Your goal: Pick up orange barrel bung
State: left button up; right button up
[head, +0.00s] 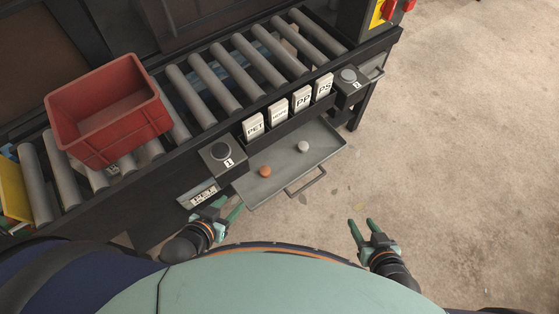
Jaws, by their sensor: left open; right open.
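The orange barrel bung (265,171) lies in an open grey drawer tray (290,162) below the roller conveyor. A white round piece (303,146) lies in the same tray, further right. My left gripper (228,207) is open and empty, in front of the tray's left corner and apart from the bung. My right gripper (361,224) is open and empty, over the floor to the right of the tray.
A red crate (105,107) sits on the conveyor rollers (215,82). A rack of label cards (278,112) and two button boxes, the nearer one numbered 1 (222,158), stand above the tray. The tray has a front handle (306,182). Concrete floor at right is clear.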

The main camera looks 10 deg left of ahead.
aim_at(264, 171)
jog(key=k+u, duration=0.15)
jog(key=u, duration=0.3)
jog(key=k+j+u, duration=0.15)
jog(key=u, duration=0.3)
jog(key=k+j+u, duration=0.1)
jog(key=u, duration=0.35)
